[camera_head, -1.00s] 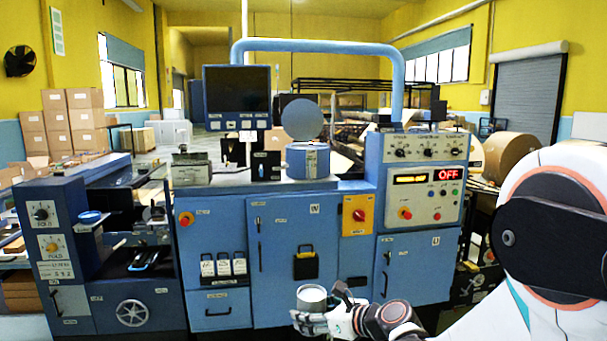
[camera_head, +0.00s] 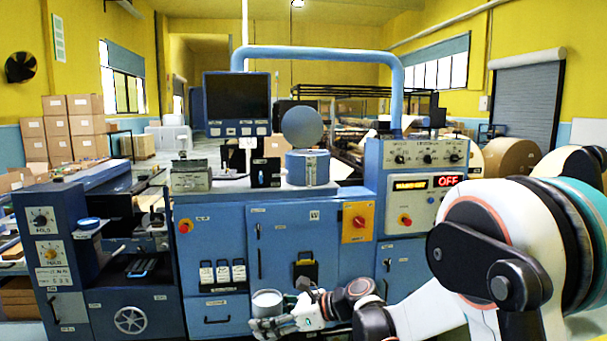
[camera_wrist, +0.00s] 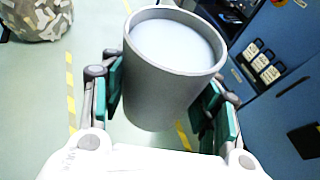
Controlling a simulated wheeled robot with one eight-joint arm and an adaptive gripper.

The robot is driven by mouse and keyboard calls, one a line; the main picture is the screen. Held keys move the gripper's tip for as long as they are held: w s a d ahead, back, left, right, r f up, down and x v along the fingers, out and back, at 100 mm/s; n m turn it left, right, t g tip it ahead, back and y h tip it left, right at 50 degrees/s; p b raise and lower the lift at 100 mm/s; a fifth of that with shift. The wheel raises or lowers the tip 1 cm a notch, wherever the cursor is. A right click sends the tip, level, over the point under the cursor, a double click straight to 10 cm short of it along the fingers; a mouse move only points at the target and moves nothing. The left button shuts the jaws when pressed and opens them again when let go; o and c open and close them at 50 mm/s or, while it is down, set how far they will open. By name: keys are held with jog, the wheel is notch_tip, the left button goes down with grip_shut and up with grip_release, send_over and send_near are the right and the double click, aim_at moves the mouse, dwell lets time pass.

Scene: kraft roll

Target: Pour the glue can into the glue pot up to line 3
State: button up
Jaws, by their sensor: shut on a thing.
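My gripper (camera_head: 284,325) is shut on a grey metal can, the glue can (camera_head: 267,303), in front of the blue machine's lower doors. In the wrist view the glue can (camera_wrist: 168,85) sits between the teal finger pads, open at the top, with pale liquid close below its rim. It looks roughly upright or slightly tilted. A blue pot (camera_head: 308,168), which looks like the glue pot, stands on the machine top with its round lid (camera_head: 302,126) raised behind it. A pale strip runs down the pot's front; its marks are too small to read. The can is well below and apart from the pot.
The blue machine (camera_head: 285,240) fills the middle, with a control panel (camera_head: 425,190) to the right of the pot. A dark monitor (camera_head: 237,97) and a small black box (camera_head: 265,172) stand left of the pot. A blue pipe (camera_head: 320,50) arches above.

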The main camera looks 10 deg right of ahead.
dwell(0.3)
jog(key=shift+d+f+t, duration=0.25)
jog(key=shift+d+t, duration=0.05)
jog(key=shift+d, duration=0.1)
jog(key=s+d+f+m+t+h, duration=0.1)
jog(key=s+d+m+t+h, duration=0.1)
jog(key=d, duration=0.4)
jog(key=s+d+f+m+t+h, duration=0.2)
jog(key=d+m+h, duration=0.1)
jog(key=d, duration=0.3)
jog(key=s+d+f+m+t+h, duration=0.2)
jog(key=d+m+t+h, duration=0.1)
jog(key=d+m, duration=0.2)
jog(key=shift+s+d, duration=0.4)
jog(key=shift+d, duration=0.55)
